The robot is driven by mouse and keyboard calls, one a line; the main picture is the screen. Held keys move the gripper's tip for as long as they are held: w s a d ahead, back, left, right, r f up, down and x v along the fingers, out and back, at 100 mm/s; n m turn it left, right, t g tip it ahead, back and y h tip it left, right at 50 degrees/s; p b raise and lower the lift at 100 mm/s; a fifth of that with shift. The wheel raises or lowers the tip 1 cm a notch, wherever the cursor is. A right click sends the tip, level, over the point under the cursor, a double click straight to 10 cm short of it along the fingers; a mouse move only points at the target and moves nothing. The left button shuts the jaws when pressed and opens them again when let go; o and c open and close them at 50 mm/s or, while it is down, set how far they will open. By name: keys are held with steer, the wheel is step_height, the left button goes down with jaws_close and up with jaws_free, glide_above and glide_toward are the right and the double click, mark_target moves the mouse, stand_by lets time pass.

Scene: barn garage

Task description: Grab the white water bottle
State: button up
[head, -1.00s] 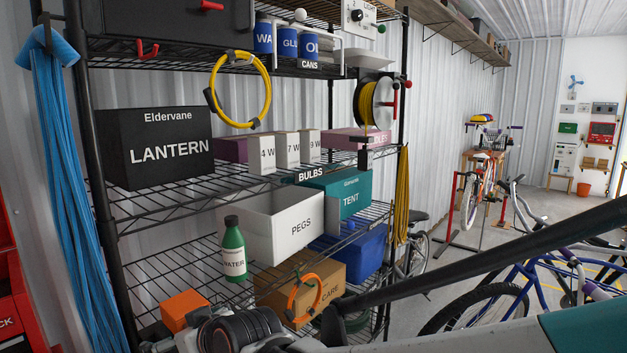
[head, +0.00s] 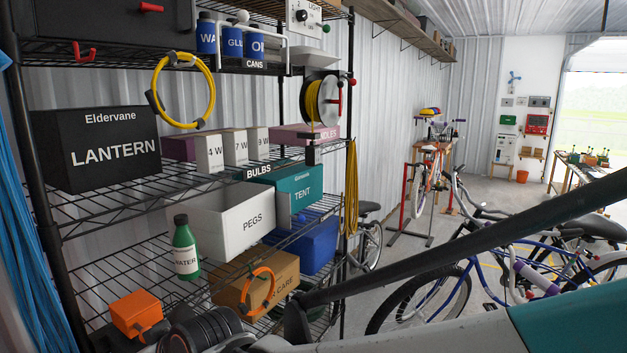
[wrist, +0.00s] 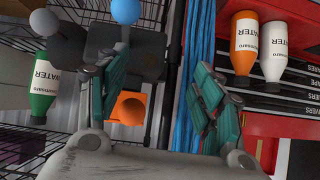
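The white water bottle (wrist: 275,50) shows only in the wrist view, at the upper right. The white bottle is to the right of the right finger, outside the fingers. A green water bottle (head: 185,248) stands on the wire shelf in the head view; it also shows in the wrist view (wrist: 45,85) at the left.
A red cabinet (wrist: 300,15) with dark drawer fronts is near the white bottle. Blue hanging strands (wrist: 193,60) run between the shelf and cabinet. The wire rack holds a lantern box (head: 100,150), a pegs bin (head: 230,225) and an orange box (head: 138,313). Bicycles stand at the right.

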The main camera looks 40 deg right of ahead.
steer(key=s+d+m+g+h, duration=0.1)
steer(key=s+d, duration=0.2)
steer(key=s, duration=0.4)
steer(key=s+d+m+g+h, duration=0.1)
steer(key=s+d, duration=0.3)
steer(key=s, duration=0.4)
steer(key=shift+d+f+g+h, duration=0.25)
steer(key=shift+g+h, duration=0.05)
steer(key=shift+g, duration=0.2)
